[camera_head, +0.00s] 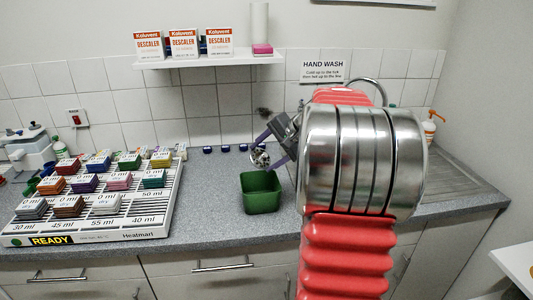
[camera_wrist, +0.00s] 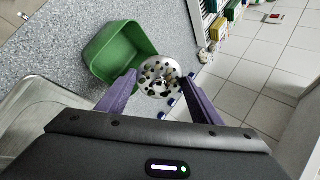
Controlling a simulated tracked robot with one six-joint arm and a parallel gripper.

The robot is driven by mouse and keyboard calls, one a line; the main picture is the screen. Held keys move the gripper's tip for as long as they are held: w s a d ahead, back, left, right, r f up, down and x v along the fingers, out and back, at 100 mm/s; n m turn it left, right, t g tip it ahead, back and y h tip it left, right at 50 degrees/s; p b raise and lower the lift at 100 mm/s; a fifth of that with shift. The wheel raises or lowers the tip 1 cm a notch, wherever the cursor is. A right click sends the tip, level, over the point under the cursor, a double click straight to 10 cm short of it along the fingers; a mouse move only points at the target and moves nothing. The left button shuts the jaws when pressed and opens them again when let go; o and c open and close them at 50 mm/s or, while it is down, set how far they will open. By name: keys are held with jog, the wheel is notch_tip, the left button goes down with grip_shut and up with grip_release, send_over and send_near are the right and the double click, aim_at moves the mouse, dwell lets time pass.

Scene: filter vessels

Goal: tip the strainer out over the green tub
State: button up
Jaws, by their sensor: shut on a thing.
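The strainer (camera_head: 259,157) is a small round metal piece with dark spots or holes. It appears tilted in the head view, above the back part of the green tub (camera_head: 263,207). My gripper (camera_head: 268,149) has purple fingers and is shut on the strainer. In the wrist view the strainer (camera_wrist: 160,86) sits between the fingertips, its spotted round face towards the camera. The tub (camera_wrist: 107,45) shows there behind it and to the left. The tub stands on the grey counter; I cannot tell whether anything lies in it.
A white rack (camera_head: 140,222) with several coloured blocks fills the counter's left part. Several small blue items (camera_head: 225,149) lie along the wall. A sink drainer (camera_head: 455,180) is at the right, with a tap (camera_head: 367,83) behind my arm. Descaler boxes (camera_head: 183,42) stand on a shelf above.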

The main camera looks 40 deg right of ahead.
aim_at(263, 161)
jog(key=shift+s+d+f+t+y, duration=0.1)
jog(key=shift+s+f+t+y, duration=0.15)
jog(key=shift+t, duration=0.7)
jog(key=shift+s+f+t+y, duration=0.15)
jog(key=shift+f+t, duration=0.1)
jog(key=shift+t, duration=0.65)
jog(key=shift+s+d+f+t+y, duration=0.15)
jog(key=shift+f+t+y, duration=0.1)
jog(key=shift+t, duration=0.7)
jog(key=t, duration=0.1)
jog(key=f+t, duration=0.1)
jog(key=t, duration=0.1)
jog(key=shift+a+f+t+y, duration=0.1)
jog(key=shift+f+t+y, duration=0.05)
jog(key=shift+t+y, duration=0.15)
jog(key=shift+f+t, duration=0.3)
jog(key=shift+t, duration=0.9)
jog(key=shift+y, duration=0.25)
